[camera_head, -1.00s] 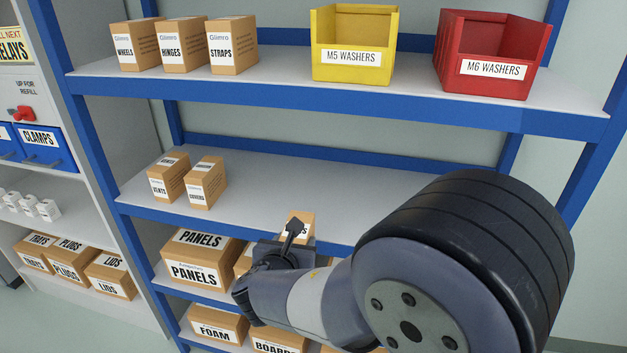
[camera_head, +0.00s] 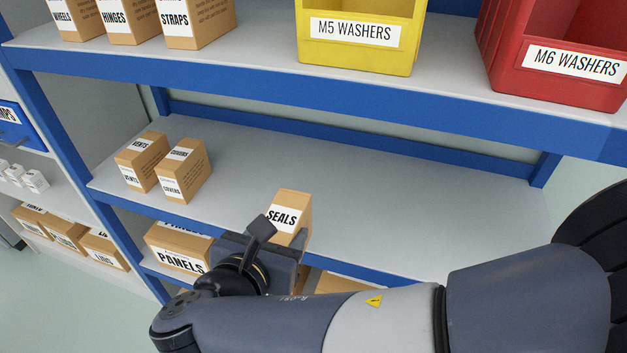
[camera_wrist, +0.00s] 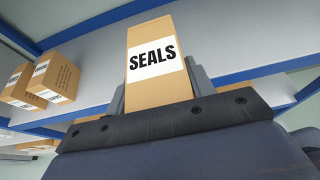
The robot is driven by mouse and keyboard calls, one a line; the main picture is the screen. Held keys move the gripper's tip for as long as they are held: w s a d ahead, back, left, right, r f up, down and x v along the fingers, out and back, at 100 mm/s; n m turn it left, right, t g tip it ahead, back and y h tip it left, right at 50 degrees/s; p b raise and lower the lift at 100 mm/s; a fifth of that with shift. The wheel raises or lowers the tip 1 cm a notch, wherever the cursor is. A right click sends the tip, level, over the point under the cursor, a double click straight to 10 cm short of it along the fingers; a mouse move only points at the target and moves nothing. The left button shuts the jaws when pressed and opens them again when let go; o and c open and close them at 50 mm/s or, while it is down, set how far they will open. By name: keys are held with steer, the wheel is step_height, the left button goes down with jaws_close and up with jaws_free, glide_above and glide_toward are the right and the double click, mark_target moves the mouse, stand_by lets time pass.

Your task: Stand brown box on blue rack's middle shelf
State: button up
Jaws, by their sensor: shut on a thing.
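The brown box labelled SEALS (camera_head: 291,212) is upright in my gripper, at the front edge of the blue rack's middle shelf (camera_head: 400,215). In the wrist view the same box (camera_wrist: 160,85) stands between the two fingers of my gripper (camera_wrist: 160,92), which are shut on it. In the head view my gripper (camera_head: 285,245) is partly hidden by my own wrist, and the box's lower part is hidden. I cannot tell whether the box touches the shelf. The rack's blue front beam (camera_head: 130,200) runs below the shelf surface.
The VENTS box (camera_head: 142,160) and COVERS box (camera_head: 183,172) stand on the middle shelf at left. Shelf to the right of SEALS is bare. The upper shelf (camera_head: 260,80) carries a yellow bin (camera_head: 360,45) and a red bin (camera_head: 560,60). A PANELS box (camera_head: 180,255) sits below.

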steer(key=w+d+p, duration=0.1)
steer(key=w+d, duration=0.3)
steer(key=w, duration=0.5)
steer(key=w+d+p, duration=0.1)
steer(key=w+d, duration=0.2)
steer(key=w, duration=0.5)
step_height(320, 180, down, 7)
steer(key=shift+r+b, duration=0.2)
steer(key=shift+b, duration=0.5)
steer(key=shift+w+f, duration=0.1)
steer(key=shift+f, duration=0.05)
steer(key=shift+f, duration=0.1)
steer(key=shift+f, duration=0.2)
steer(key=o, duration=1.2)
steer(key=shift+r, duration=0.1)
